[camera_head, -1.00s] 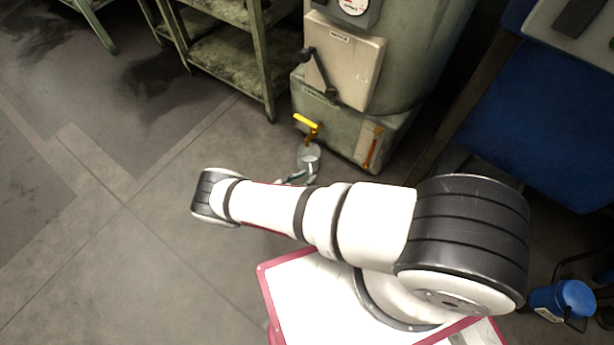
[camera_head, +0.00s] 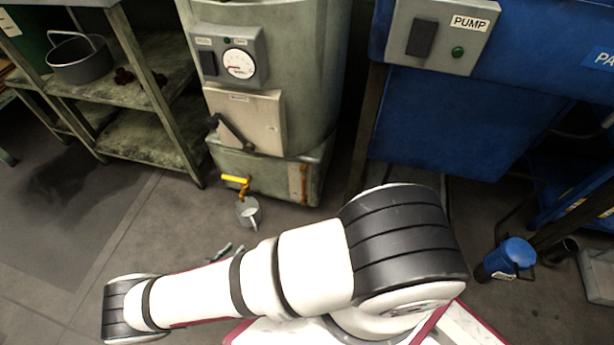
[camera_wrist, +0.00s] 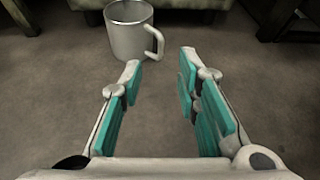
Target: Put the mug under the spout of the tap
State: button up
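The grey metal mug (camera_head: 248,213) stands upright on the floor, directly below the brass spout of the tap (camera_head: 245,190), as seen in the head view. The tap has a yellow lever and sits low on the front of the boiler. In the wrist view the mug (camera_wrist: 128,38) is ahead and left, its handle turned to the right. My gripper (camera_wrist: 158,76) is open and empty, its teal-padded fingers apart from the mug. In the head view my gripper (camera_head: 227,251) shows only partly behind my arm, short of the mug. The tap is out of the wrist view.
The boiler (camera_head: 270,60) stands behind the mug, with a gauge box and a black lever. A metal shelf (camera_head: 130,95) with a pot is on the left. A blue machine (camera_head: 450,125) and a blue canister (camera_head: 512,255) are on the right. Floor around the mug is clear.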

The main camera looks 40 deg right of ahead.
jog(key=w+r+m+g+y, duration=0.15)
jog(key=r+m, duration=0.25)
jog(key=r, duration=0.8)
jog(key=w+r+m+g, duration=0.3)
jog(key=r+m, duration=0.1)
jog(key=r, duration=0.9)
jog(key=w+r+m+g+y, duration=0.1)
jog(key=w+r+m+g, duration=0.2)
jog(key=r, duration=0.9)
jog(key=s+d+r+m+y, duration=0.3)
jog(key=s+d+r+m, duration=0.15)
jog(key=s+r, duration=0.6)
jog(key=s+d+r+m+y, duration=0.35)
jog(key=s+d+r, duration=0.3)
jog(key=r, duration=0.75)
jog(key=s+r+m+t+y, duration=0.2)
jog(key=s+m, duration=0.3)
jog(key=s, duration=1.4)
jog(key=shift+a+r+y, duration=0.15)
jog(key=shift+a+y, duration=0.05)
jog(key=shift+y, duration=0.3)
